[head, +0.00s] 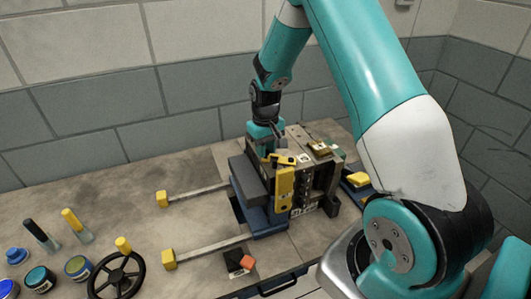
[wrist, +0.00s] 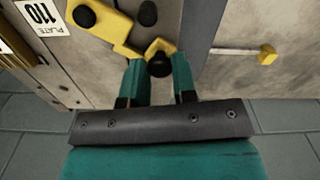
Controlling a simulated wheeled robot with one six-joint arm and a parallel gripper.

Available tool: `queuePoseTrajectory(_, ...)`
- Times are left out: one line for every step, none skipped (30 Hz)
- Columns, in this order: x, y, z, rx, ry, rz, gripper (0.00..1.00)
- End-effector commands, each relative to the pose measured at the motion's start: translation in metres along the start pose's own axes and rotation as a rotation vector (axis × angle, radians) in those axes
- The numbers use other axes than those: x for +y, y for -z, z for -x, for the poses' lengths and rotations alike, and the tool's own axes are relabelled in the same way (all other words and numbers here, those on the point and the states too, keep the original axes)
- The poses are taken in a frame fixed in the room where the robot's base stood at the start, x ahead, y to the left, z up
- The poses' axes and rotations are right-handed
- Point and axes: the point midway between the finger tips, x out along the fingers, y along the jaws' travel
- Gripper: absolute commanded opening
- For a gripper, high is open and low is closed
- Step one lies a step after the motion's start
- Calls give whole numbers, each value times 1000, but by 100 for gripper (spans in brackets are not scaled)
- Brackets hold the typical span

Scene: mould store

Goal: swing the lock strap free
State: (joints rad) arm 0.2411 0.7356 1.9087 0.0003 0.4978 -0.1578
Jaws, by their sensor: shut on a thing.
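My gripper (head: 272,149) is at the mould's top left edge. In the wrist view my gripper (wrist: 158,74) has its teal fingers on either side of a black knob (wrist: 159,65) beside a yellow end piece (wrist: 162,47), and is shut on it. The exact contact is partly hidden.
Two rails with yellow ends (head: 163,199) (head: 169,260) run left from the mould. A black handwheel (head: 117,276), several jars and two handled tools (head: 72,220) stand at the left. The wall is behind.

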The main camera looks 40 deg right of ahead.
Motion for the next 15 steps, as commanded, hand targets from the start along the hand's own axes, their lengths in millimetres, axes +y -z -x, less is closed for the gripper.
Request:
queuePoseTrajectory(3, 3, 0, 3, 0, -43, 0)
queuePoseTrajectory(4, 5, 0, 3, 0, -72, 0)
queuePoseTrajectory(7, 7, 0, 3, 0, -110, 0)
queuePoseTrajectory(8, 8, 0, 2, 0, -139, 0)
queuePoseTrajectory(10, 9, 0, 2, 0, -168, 0)
queuePoseTrajectory(13, 11, 0, 3, 0, -205, 0)
queuePoseTrajectory(14, 12, 0, 3, 0, -234, 0)
queuePoseTrajectory(16, 13, 0, 3, 1, -262, 0)
queuePoseTrajectory(18, 14, 0, 2, 1, -300, 0)
queuePoseTrajectory(20, 15, 0, 2, 1, -328, 0)
queuePoseTrajectory(23, 16, 0, 3, 1, -357, 0)
queuePoseTrajectory(25, 18, 0, 3, 1, -395, 0)
queuePoseTrajectory(27, 18, 0, 4, 1, -424, 0)
queuePoseTrajectory(29, 19, 0, 4, 1, -453, 0)
queuePoseTrajectory(32, 20, 0, 3, 1, -490, 0)
